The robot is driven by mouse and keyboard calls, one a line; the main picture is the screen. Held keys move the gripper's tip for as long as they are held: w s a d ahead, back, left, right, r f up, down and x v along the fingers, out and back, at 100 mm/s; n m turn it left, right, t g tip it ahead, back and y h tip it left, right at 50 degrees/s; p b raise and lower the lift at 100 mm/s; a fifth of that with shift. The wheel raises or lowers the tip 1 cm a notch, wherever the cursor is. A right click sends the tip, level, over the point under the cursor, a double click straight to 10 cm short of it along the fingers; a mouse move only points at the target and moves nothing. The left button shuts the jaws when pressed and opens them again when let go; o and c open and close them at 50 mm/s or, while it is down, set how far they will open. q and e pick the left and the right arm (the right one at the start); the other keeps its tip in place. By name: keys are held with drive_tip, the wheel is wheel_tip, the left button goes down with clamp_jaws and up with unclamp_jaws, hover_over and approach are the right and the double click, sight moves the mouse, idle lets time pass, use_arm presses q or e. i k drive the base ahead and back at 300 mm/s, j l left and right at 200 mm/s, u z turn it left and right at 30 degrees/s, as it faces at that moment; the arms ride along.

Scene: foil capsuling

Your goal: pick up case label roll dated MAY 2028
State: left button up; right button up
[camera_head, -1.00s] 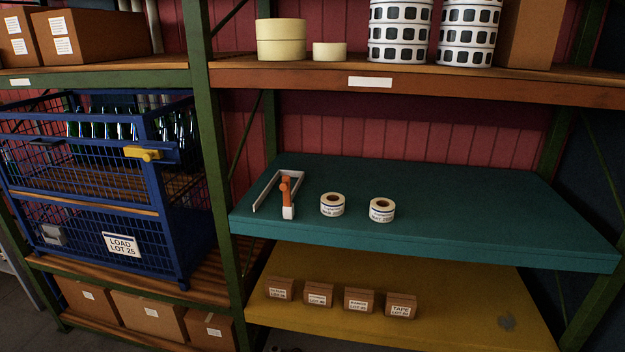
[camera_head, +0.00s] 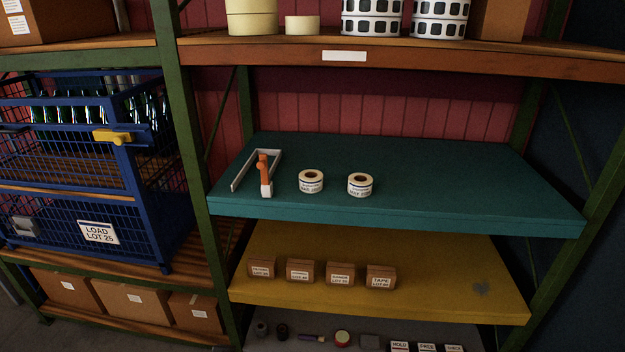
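Two white label rolls with brown cores sit side by side on the teal shelf. The left roll (camera_head: 311,181) and the right roll (camera_head: 360,185) each carry a printed front label with a dark blue band. The small print is too blurred to tell which one reads MAY 2028. Neither of my grippers shows in the head view.
A grey frame with an orange handle (camera_head: 265,172) lies left of the rolls. The teal shelf (camera_head: 470,185) is clear to their right. Small brown boxes (camera_head: 340,273) stand on the yellow shelf below. A blue wire cage (camera_head: 150,200) with bottles is at left.

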sight(359, 185)
drive_tip(key=i+j+z, duration=0.15)
drive_tip(key=i+j, duration=0.35)
drive_tip(key=i+j+z, duration=0.15)
drive_tip(key=i+j, duration=0.3)
drive_tip(key=j, duration=0.15)
